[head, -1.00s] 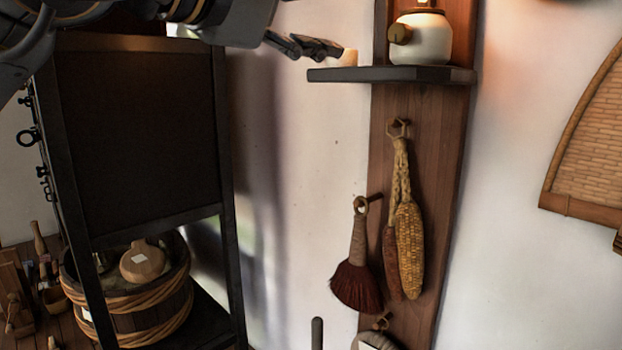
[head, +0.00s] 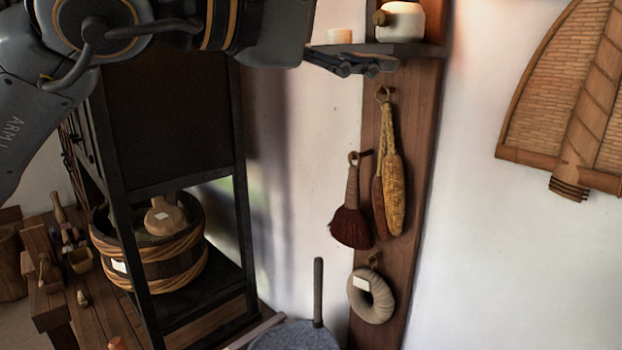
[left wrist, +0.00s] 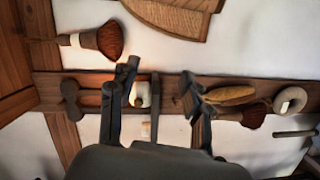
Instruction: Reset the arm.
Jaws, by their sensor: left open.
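My left gripper (head: 375,64) reaches in from the upper left in the head view, just under or in front of the small dark shelf (head: 412,49). In the left wrist view its two fingers are spread apart, with nothing held between the tips (left wrist: 160,74). A white jar (head: 402,22) stands on the shelf, cut by the top edge in the head view. It also appears between the fingers in the left wrist view (left wrist: 146,95), beyond them. I cannot tell the gap between the fingers and the shelf. My right gripper is in neither view.
Corn (head: 394,190), a dark red brush (head: 351,226) and a pale ring (head: 371,297) hang on the wooden wall board below the shelf. A black rack (head: 240,190) holds a wooden tub (head: 165,262) at left. A woven piece (head: 550,90) hangs right; white wall is clear between.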

